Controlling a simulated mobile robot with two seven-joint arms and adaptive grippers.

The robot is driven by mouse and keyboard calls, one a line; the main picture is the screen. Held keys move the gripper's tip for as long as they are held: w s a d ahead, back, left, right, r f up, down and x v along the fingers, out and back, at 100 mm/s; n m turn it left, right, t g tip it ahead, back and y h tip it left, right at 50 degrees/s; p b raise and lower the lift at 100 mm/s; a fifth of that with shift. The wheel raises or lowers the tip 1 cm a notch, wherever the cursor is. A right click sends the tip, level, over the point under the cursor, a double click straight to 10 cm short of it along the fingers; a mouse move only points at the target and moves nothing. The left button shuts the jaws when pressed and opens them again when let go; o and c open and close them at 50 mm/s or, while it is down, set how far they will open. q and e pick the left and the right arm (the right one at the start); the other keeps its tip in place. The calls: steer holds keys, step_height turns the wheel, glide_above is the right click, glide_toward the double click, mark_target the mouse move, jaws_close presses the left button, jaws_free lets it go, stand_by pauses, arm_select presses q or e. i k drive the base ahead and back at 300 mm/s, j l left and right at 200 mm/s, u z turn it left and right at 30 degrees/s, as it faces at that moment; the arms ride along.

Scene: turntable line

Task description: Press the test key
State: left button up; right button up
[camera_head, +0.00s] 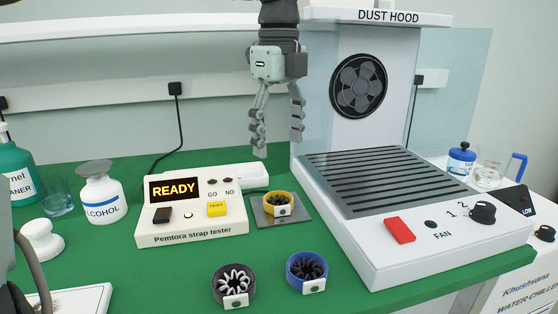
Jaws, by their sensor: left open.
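The Pemtora strap tester (192,232) is a white sloped box on the green mat. Its display (174,189) reads READY in yellow. The yellow test key (216,209) is on its front panel, right of a dark key (162,215). Two small lamps marked GO and NO sit above the test key. My left gripper (277,143) hangs from above with its fingers apart and nothing between them. In the picture it is above and to the right of the test key, clear of the tester. My right gripper is not in view.
A yellow-rimmed strap roll (278,211) sits on a grey plate right of the tester. A black roll (234,284) and a blue roll (307,272) lie in front. The dust hood (400,252) stands close on the right. An alcohol bottle (101,196) stands left.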

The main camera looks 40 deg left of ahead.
mark_target(217, 208)
steer(key=u, duration=1.45)
